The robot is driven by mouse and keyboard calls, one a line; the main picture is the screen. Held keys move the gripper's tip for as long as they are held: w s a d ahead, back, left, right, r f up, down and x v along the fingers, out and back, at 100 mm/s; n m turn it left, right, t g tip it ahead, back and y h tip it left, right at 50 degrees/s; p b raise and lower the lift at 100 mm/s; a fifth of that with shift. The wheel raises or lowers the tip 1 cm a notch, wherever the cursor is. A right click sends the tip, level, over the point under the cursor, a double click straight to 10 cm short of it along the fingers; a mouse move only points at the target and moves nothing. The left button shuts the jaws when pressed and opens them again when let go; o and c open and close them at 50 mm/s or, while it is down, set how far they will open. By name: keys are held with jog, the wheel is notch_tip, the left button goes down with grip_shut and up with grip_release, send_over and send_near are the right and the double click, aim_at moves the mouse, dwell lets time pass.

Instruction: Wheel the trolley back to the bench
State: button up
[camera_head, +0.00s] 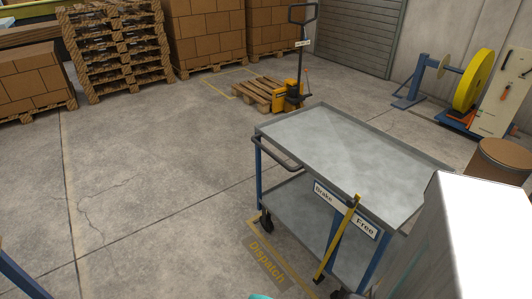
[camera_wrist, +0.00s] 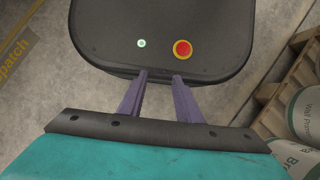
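The trolley (camera_head: 350,150) stands at the centre right of the head view, with an empty grey top, a blue frame and a lower shelf. Its dark push handle (camera_head: 278,155) is on the left end. A yellow lever (camera_head: 337,238) slants across the near side beside a plate (camera_head: 365,227) reading "Brake" and "Free". A yellow "Dispatch" marking (camera_head: 267,261) is on the floor by its near left wheel. My gripper (camera_wrist: 160,77) shows in the wrist view with its two purple fingers apart and nothing between them. I cannot identify the bench.
A pallet truck (camera_head: 292,92) with a pallet stands behind the trolley. Boxed pallets (camera_head: 205,40) and stacked empty pallets (camera_head: 117,45) line the back. A yellow reel (camera_head: 473,80) and brown drum (camera_head: 500,160) are at right. White drums (camera_wrist: 305,108) show in the wrist view. The left floor is clear.

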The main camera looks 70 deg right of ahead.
jog(key=shift+o, duration=0.6)
jog(key=w+d+r+t+h+b, duration=0.1)
jog(key=w+d+r+h+b, duration=0.2)
jog(key=d, duration=0.9)
jog(key=w+d+r+m+t+h+b, duration=0.1)
jog(key=w+d+h+b, duration=0.3)
jog(key=d, duration=0.8)
jog(key=w+d+r+t+h+b, duration=0.15)
jog(key=w+d, duration=0.35)
jog(key=d, duration=0.7)
jog(key=g+h+b, duration=0.1)
jog(key=h+b, duration=0.7)
jog(key=h, duration=0.3)
send_near(268, 151)
jog(key=w+a+f, duration=0.1)
jog(key=a+f, duration=0.1)
jog(key=a, duration=0.1)
jog(key=shift+d, duration=0.15)
jog(key=shift+d, duration=0.15)
jog(key=shift+r+x, duration=0.1)
jog(key=shift+x, duration=3.25)
jog(key=shift+r+x, duration=0.15)
jog(key=shift+x, duration=3.25)
